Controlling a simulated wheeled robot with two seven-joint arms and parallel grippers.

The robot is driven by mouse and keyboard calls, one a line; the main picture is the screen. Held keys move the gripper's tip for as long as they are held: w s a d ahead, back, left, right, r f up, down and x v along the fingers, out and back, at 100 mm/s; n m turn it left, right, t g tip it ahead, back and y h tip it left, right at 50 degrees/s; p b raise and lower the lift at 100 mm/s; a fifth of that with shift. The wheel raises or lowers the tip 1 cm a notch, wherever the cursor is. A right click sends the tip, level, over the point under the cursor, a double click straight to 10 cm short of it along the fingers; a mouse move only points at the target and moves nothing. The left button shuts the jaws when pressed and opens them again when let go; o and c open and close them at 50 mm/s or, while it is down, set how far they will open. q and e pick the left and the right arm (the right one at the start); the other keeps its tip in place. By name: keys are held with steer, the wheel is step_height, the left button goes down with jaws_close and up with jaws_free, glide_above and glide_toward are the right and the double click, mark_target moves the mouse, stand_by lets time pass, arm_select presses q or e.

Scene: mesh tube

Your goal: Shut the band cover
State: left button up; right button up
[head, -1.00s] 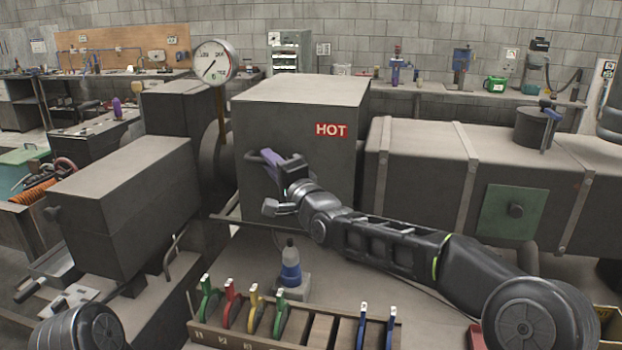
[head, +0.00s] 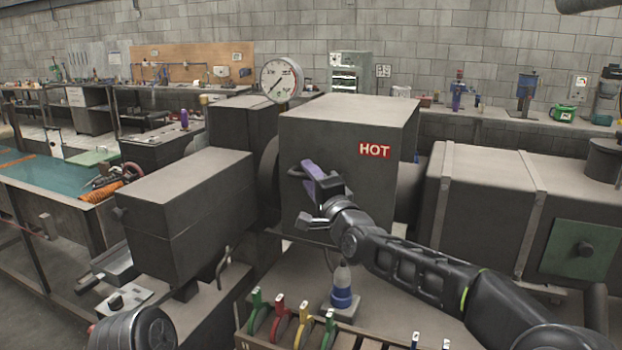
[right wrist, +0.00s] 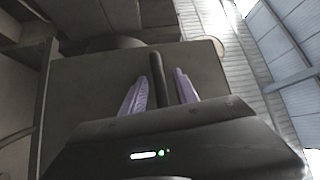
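The band cover (head: 335,200) is the dark grey box with a red HOT label, in the middle of the head view. Its dark bar handle (head: 296,172) is on the front face at the left. My right gripper (head: 310,176), with purple fingers, is at this handle. In the right wrist view the dark handle bar (right wrist: 159,80) stands between the two fingers (right wrist: 160,92), with a gap visible beside it, so they look open around it. The gripper partly hides the handle in the head view. My left gripper is out of view.
A dial gauge (head: 281,79) stands behind the cover at the left. A grey box (head: 185,215) is at left, and a long strapped housing (head: 480,205) at right.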

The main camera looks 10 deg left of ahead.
steer(key=shift+d, duration=0.15)
steer(key=b+v, duration=0.3)
steer(key=v, duration=0.4)
steer(key=shift+s+d, duration=0.2)
steer(key=shift+s, duration=0.1)
steer(key=shift+f, duration=0.15)
